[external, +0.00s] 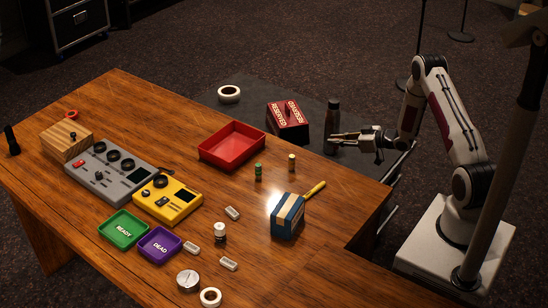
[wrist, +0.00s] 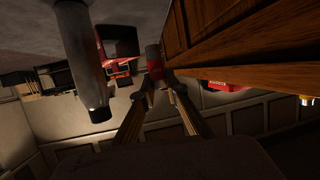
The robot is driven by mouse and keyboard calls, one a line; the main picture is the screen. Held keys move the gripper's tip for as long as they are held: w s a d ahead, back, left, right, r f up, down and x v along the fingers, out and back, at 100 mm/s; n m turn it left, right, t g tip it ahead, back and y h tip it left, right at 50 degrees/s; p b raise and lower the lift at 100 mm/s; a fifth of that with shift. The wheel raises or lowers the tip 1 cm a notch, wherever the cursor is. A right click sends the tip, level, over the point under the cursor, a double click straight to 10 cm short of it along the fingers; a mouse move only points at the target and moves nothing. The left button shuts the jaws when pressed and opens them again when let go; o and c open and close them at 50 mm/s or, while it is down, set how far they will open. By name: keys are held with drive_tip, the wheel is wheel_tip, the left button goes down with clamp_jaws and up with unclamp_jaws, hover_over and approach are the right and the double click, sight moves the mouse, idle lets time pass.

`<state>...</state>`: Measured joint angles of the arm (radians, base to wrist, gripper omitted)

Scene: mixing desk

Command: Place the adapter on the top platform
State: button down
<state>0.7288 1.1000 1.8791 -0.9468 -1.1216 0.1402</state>
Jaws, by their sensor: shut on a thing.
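My gripper (external: 340,137) is at the right of the desk, beyond its far edge, beside a dark bottle (external: 333,112). In the wrist view my gripper (wrist: 155,88) is shut on a small dark red and grey cylinder (wrist: 153,62), which seems to be the adapter. Its lower part is hard to make out. No thing is clearly marked as the top platform; the wooden desk top (external: 330,225) is the large raised surface.
A red "RESERVED" box (external: 287,122) and a white tape roll (external: 229,94) are on the dark surface behind the desk. On the desk are a red tray (external: 232,145), batteries (external: 258,172), a blue box (external: 288,217) and a yellow device (external: 168,199).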

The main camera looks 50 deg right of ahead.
drive_tip(key=shift+f, duration=1.3)
drive_tip(key=shift+f, duration=2.9)
drive_tip(key=shift+f, duration=2.05)
drive_tip(key=shift+f, duration=0.15)
drive_tip(key=c, duration=2)
unclamp_jaws()
drive_tip(key=v, duration=1.2)
